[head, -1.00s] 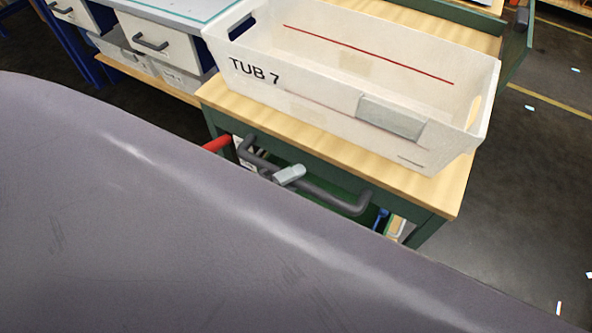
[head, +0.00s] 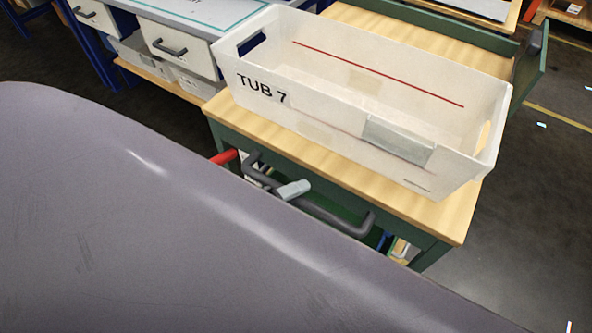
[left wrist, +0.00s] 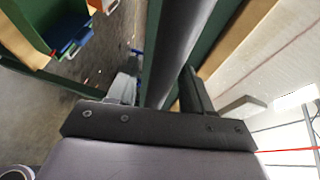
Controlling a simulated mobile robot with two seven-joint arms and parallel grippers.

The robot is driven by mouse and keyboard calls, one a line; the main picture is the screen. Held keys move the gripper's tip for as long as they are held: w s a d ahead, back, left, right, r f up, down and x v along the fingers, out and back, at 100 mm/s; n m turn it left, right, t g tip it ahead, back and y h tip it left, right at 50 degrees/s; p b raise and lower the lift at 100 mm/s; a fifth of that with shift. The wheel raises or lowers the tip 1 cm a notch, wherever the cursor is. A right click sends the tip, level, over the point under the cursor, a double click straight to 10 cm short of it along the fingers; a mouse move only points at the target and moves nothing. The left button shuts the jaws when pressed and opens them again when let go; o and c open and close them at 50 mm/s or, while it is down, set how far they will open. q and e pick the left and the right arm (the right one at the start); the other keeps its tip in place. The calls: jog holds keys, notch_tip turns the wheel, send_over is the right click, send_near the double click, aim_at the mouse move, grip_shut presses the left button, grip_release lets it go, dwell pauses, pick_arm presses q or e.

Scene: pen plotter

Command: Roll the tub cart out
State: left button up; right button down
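The tub cart (head: 455,225) has a wooden top on a green frame. It carries a white tub (head: 340,85) marked TUB 7. A dark grey bar handle (head: 340,222) runs along its near side. In the head view, one light grey fingertip of my left gripper (head: 293,189) shows over this handle; my arm hides the rest. In the left wrist view, the bar (left wrist: 178,40) passes between the two fingers of my left gripper (left wrist: 158,85), which look shut on it, though a narrow strip shows beside the left finger. My right gripper is not in view.
A bench with white drawers (head: 178,42) stands close at the cart's left. A red bar (head: 224,157) sticks out near the handle's left end. Open floor (head: 520,215) lies to the right.

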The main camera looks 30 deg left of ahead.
pick_arm(q)
jog(key=v, duration=0.7)
dwell(0.4)
dwell(0.4)
